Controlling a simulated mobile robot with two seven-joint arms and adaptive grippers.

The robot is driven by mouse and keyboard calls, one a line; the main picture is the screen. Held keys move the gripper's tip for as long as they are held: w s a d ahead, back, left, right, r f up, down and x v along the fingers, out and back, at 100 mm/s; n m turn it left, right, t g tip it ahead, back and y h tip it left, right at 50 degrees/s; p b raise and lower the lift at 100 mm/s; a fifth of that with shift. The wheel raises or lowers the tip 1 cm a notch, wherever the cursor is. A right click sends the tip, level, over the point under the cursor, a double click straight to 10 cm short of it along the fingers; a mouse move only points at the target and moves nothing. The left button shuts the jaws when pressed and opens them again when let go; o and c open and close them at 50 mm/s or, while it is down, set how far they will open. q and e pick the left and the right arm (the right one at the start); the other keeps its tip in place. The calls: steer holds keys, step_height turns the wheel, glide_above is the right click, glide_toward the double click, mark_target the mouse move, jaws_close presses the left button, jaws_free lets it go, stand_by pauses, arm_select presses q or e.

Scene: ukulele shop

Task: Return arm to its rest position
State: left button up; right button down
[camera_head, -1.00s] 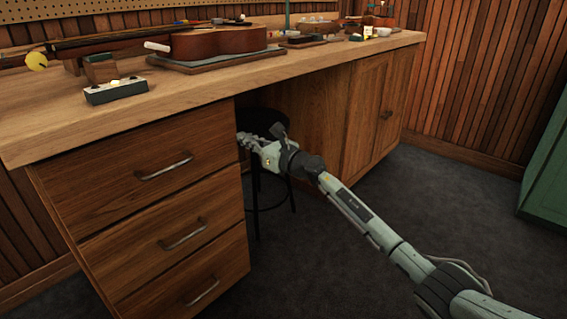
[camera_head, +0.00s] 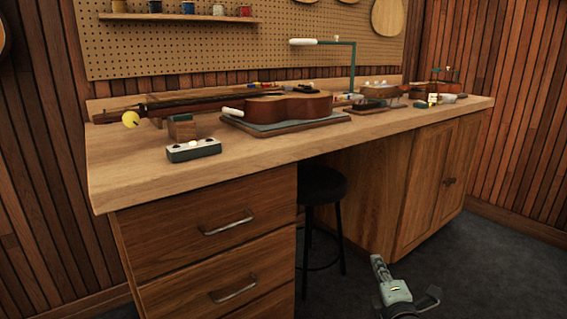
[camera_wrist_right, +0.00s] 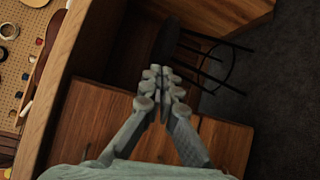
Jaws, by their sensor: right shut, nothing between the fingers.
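My right gripper (camera_head: 379,265) shows low in the head view, in front of the workbench and over the dark floor. Its fingers are together and hold nothing. In the right wrist view the shut fingers (camera_wrist_right: 164,80) point toward the bench's wooden fronts, with the stool beyond them. Only the hand end of my right arm shows in the head view; the rest is out of frame. My left gripper is in neither view.
The wooden workbench (camera_head: 250,165) has drawers (camera_head: 215,225) at left and a cupboard (camera_head: 432,195) at right. A black stool (camera_head: 321,185) stands in the knee space. A ukulele body (camera_head: 290,107) lies on the bench. Dark floor (camera_head: 450,265) is open at right.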

steer(key=s+d+f+m+g+h, duration=0.3)
steer(key=s+d+f+m+g, duration=0.15)
steer(key=s+f+m, duration=0.45)
arm_select(q)
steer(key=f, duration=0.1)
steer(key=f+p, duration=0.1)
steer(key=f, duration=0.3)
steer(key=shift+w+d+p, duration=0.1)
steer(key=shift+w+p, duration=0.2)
steer(key=shift+p, duration=0.1)
arm_select(e)
steer(key=s+a+f+m+g+y, duration=0.1)
steer(key=s+f+m+g, duration=0.3)
steer(key=s, duration=0.8)
steer(key=s+a+f+m+g+y, duration=0.1)
steer(key=s+f+m+g, duration=0.4)
steer(key=s+f, duration=0.4)
steer(key=s, duration=0.4)
steer(key=shift+g, duration=0.25)
